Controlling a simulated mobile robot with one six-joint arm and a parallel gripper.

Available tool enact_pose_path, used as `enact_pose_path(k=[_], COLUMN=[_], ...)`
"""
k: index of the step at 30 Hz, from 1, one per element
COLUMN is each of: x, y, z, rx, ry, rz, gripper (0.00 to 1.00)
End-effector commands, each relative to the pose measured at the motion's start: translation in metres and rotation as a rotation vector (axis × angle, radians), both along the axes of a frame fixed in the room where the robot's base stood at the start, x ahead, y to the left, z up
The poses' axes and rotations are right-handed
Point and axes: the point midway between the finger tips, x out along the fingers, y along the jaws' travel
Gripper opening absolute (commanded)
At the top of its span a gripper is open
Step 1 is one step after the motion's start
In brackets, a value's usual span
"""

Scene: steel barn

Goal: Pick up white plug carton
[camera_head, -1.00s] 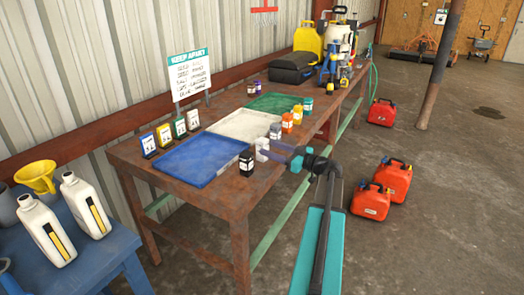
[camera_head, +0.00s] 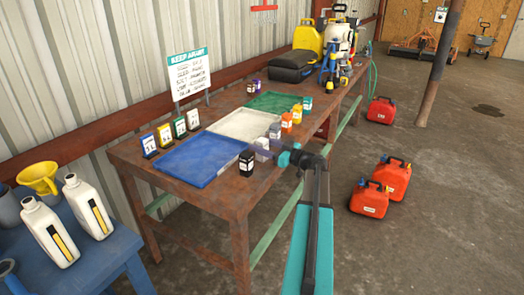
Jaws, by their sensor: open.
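The white carton (camera_head: 262,145) stands upright near the front edge of the wooden table, between a black carton and a grey carton. My gripper (camera_head: 264,150) reaches in from the right at the table's front edge. Its fingers are small and dark here and overlap the white carton in the picture. They are open, and I cannot tell whether they are around the carton or just in front of it. The lower part of the carton is partly hidden.
A black carton (camera_head: 246,163) stands close on the left, a grey carton (camera_head: 275,131) close behind. Orange (camera_head: 287,122), yellow (camera_head: 297,115) and green (camera_head: 307,102) cartons follow along the edge. Blue (camera_head: 200,161), white (camera_head: 240,125) and green (camera_head: 277,102) trays lie behind them.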

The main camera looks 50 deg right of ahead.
Motion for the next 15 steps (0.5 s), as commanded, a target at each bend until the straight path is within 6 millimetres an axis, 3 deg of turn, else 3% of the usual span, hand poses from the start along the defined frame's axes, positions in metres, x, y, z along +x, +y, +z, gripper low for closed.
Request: enact_pose_path(k=[7, 15], x=[-0.0001, -0.0001], y=[0.0001, 0.0001], z=[-0.0001, -0.0001], rx=[0.0, 0.0], ry=[0.0, 0.0], rz=[0.0, 0.0], gripper=[0.53, 0.08])
